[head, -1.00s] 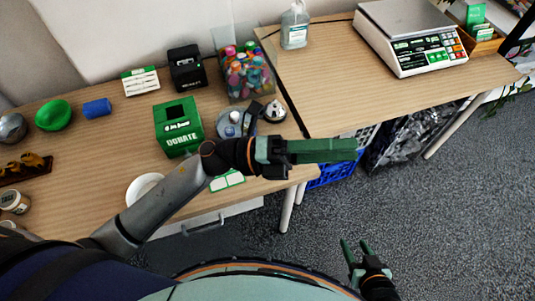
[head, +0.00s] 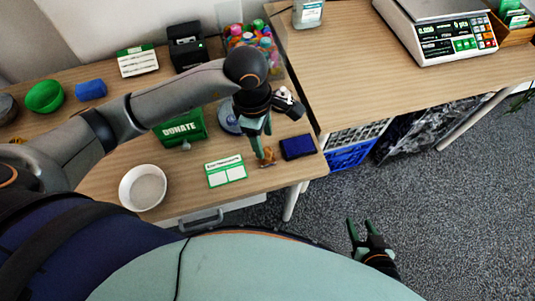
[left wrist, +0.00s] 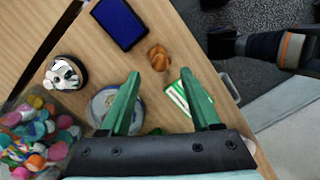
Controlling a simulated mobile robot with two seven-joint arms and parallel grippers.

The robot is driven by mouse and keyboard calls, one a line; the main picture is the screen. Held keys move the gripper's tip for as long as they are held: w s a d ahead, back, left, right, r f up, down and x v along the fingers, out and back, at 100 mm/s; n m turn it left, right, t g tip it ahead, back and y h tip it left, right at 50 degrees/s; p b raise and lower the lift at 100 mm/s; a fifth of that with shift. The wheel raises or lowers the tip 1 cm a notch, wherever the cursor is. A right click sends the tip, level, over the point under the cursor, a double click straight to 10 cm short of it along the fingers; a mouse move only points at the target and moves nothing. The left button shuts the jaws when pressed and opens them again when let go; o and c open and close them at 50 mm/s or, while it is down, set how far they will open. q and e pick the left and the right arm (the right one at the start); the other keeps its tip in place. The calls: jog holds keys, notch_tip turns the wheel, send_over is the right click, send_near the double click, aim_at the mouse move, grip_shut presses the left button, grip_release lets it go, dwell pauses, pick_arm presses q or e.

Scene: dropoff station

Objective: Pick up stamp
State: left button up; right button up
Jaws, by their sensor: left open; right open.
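The stamp (head: 267,157) is a small brown wooden piece near the table's front edge, just left of a dark blue ink pad (head: 298,147). In the left wrist view the stamp (left wrist: 158,57) shows just beyond and between the open green fingertips, with the blue pad (left wrist: 119,22) past it. My left gripper (head: 256,145) points down, open and empty, close above the stamp; I cannot tell whether it touches. My right gripper (head: 360,222) is open and empty over the floor, away from the table.
A green and white card (head: 226,170) and a white bowl (head: 143,188) lie left of the stamp. A green donate box (head: 181,129) stands behind, partly hidden by my left arm.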

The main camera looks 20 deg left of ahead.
aim_at(266, 150)
pick_arm(q)
jog(key=shift+d+f, duration=0.25)
jog(key=shift+f, duration=1.5)
jog(key=shift+d+f, duration=0.2)
jog(key=shift+f, duration=1.5)
grip_shut()
